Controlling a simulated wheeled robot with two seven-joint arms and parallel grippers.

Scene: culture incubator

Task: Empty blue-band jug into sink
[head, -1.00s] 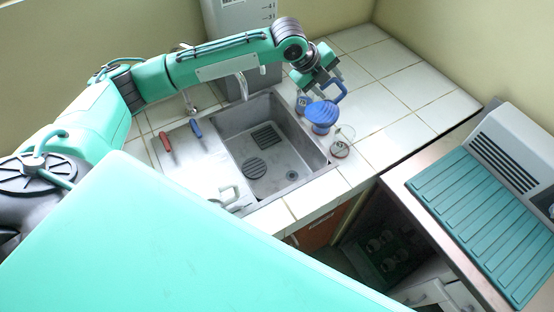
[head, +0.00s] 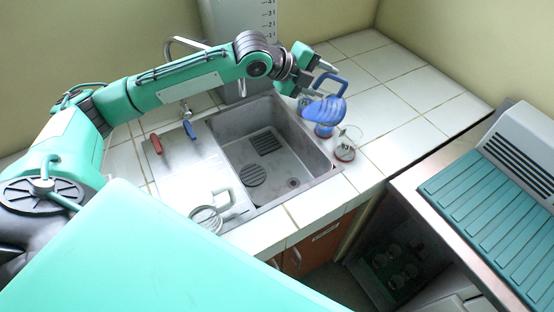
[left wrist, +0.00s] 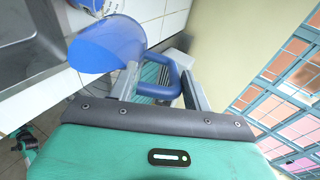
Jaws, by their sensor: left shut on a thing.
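My left gripper (head: 314,78) is shut on the blue loop handle (head: 333,84) of a smooth blue piece (head: 325,108), at the sink's right back corner. In the left wrist view the handle (left wrist: 165,86) lies between the fingers and the blue body (left wrist: 104,46) leans to the left. I cannot tell whether this piece is the blue-band jug itself. Below it, a small vessel with a blue band (head: 323,130) is partly hidden. The metal sink (head: 285,155) lies to the left, with dark round and square grates. My right gripper is out of view.
A clear vessel with a red base (head: 345,153) stands close by on the tiles. A teal ribbed rack (head: 485,215) is at right. Tiles behind are clear.

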